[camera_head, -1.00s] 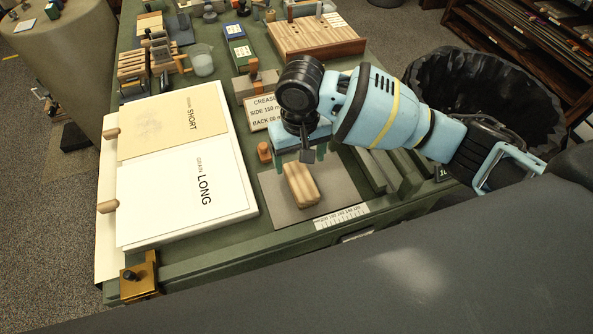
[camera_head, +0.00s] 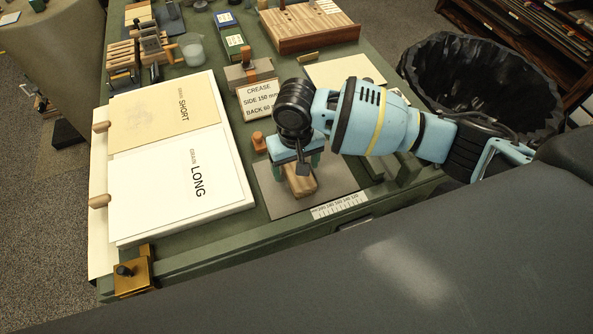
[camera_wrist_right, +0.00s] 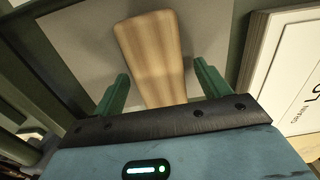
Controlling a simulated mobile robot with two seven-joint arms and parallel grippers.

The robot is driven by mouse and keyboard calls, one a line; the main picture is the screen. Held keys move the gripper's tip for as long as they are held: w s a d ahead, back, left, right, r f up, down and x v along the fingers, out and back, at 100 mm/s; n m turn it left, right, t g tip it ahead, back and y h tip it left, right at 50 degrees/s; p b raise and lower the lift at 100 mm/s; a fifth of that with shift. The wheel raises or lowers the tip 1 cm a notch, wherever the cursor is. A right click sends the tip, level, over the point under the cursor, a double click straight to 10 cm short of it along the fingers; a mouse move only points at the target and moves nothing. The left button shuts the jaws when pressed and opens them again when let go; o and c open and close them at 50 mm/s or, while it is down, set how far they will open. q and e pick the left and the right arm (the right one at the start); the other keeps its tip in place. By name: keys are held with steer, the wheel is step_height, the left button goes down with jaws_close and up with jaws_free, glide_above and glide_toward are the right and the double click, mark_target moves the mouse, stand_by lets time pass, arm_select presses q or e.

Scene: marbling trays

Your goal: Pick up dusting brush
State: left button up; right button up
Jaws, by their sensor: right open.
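A striped light-wood block with rounded corners (camera_head: 301,186) lies on a grey mat (camera_head: 277,203) near the front of the bench. It looks like the back of the dusting brush; no bristles show. My right gripper (camera_head: 297,168) points down just above it, its green fingers apart on either side of the block's far end. In the right wrist view the wooden block (camera_wrist_right: 155,55) lies between the open fingers, with gaps on both sides, and neither finger visibly touches it. The gripper's body hides part of the block in the head view. My left gripper is out of view.
A small wooden peg (camera_head: 258,141) stands left of the gripper. White boards with paper sheets (camera_head: 170,190) lie further left. A crease sign (camera_head: 258,98) stands behind. A ruler strip (camera_head: 340,205) lies at the mat's front edge. A black bin (camera_head: 480,85) is at right.

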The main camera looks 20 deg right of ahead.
steer(key=c, duration=1)
steer(key=shift+r, duration=0.15)
steer(key=shift+c, duration=0.2)
steer(key=shift+r, duration=0.65)
step_height(320, 180, up, 2)
steer(key=shift+r+p, duration=0.2)
steer(key=shift+p, duration=0.1)
steer(key=s+a, duration=0.2)
steer(key=a, duration=0.2)
steer(key=s+a, duration=0.3)
steer(key=a, duration=0.2)
steer(key=s+a+r, duration=0.1)
steer(key=s+a, duration=0.1)
steer(key=a, duration=0.3)
steer(key=shift+s, duration=0.35)
steer(key=shift+o, duration=1.3)
steer(key=shift+c, duration=0.9)
steer(key=shift+s+f, duration=0.1)
